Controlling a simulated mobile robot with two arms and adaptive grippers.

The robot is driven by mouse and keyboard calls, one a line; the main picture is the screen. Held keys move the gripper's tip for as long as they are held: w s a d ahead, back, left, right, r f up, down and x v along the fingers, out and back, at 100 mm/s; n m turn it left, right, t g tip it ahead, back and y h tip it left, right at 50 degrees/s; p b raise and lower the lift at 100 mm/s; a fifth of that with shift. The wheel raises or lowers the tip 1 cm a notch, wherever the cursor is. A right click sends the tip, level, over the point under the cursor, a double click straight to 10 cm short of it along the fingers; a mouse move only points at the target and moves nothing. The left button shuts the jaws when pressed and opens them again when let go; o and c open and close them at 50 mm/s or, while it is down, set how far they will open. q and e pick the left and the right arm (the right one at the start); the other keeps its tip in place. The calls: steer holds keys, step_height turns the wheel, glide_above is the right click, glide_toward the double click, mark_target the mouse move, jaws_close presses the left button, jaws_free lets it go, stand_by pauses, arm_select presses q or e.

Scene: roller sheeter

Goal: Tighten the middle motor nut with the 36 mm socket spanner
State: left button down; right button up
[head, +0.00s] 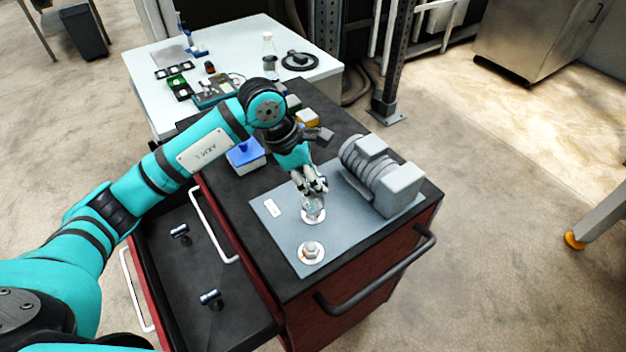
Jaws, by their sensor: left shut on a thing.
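My left gripper (312,187) points down over the grey plate on the cart top, shut on a small grey metal piece, the socket spanner (314,205), mostly hidden by the fingers. The spanner's lower end is at the middle motor nut, whose pale ring with an orange edge (314,217) shows around it. I cannot tell whether the spanner is fully seated. Another nut (311,250) sits uncovered on its ring nearer the front. Any farther nut is hidden behind the gripper. The grey motor (382,175) lies right of the gripper. My right gripper is out of view.
Two other sockets (179,231) (210,297) lie apart in the open drawer at the left. A white table (232,60) with small items stands behind.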

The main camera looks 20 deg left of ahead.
arm_select(q)
steer(key=shift+f+b, duration=1.25)
steer(key=shift+f, duration=0.05)
stand_by(0.5)
stand_by(0.4)
steer(key=shift+f, duration=0.1)
steer(key=shift+m+g+b, duration=0.5)
steer(key=shift+m+b, duration=0.65)
steer(key=shift+m, duration=0.15)
steer(key=shift+m+b, duration=0.3)
steer(key=shift+m, duration=0.2)
